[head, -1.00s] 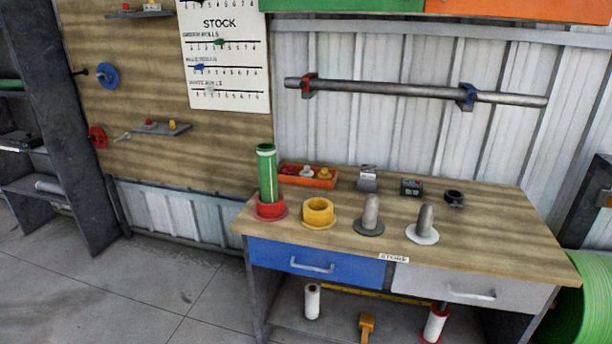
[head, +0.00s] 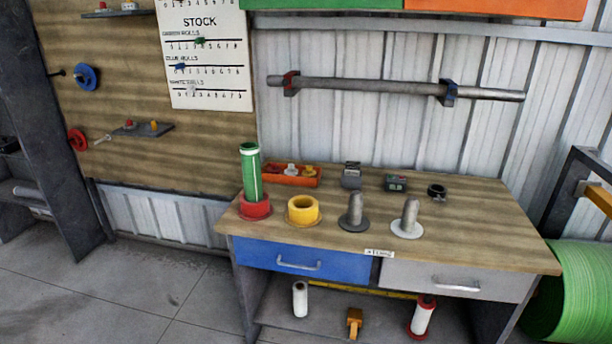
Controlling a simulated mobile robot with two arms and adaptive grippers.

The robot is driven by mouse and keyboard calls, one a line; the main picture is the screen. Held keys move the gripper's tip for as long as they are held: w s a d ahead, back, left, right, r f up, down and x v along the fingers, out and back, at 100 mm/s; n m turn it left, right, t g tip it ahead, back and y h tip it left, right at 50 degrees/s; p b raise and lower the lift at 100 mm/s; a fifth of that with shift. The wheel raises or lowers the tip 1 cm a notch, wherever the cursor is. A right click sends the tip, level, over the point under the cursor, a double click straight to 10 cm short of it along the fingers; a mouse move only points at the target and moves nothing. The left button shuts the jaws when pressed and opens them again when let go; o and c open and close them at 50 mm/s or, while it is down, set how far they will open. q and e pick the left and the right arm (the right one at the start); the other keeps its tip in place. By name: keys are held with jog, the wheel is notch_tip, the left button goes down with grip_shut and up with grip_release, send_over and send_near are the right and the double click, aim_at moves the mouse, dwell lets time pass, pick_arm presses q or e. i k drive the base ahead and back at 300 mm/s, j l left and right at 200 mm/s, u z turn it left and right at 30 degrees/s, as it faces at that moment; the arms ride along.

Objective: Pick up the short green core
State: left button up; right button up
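A green core (head: 251,172), a tube with a pale band near its top, stands upright in a red flanged holder (head: 255,208) at the left end of the workbench (head: 465,215). It is the only green core I can make out on the bench, and its lower end is hidden by the holder. Neither of my grippers shows in the head view.
Right of the core stand a yellow ring holder (head: 303,211), a dark-based peg (head: 354,213) and a white-based peg (head: 408,219). An orange tray (head: 307,181) with small parts lies behind. A large green roll (head: 582,295) stands at the right. Open floor (head: 150,285) lies at the left.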

aim_at(250, 152)
jog(key=i+l, duration=0.25)
jog(key=i+l+u, duration=0.1)
jog(key=l, duration=0.35)
jog(key=i+l, duration=0.3)
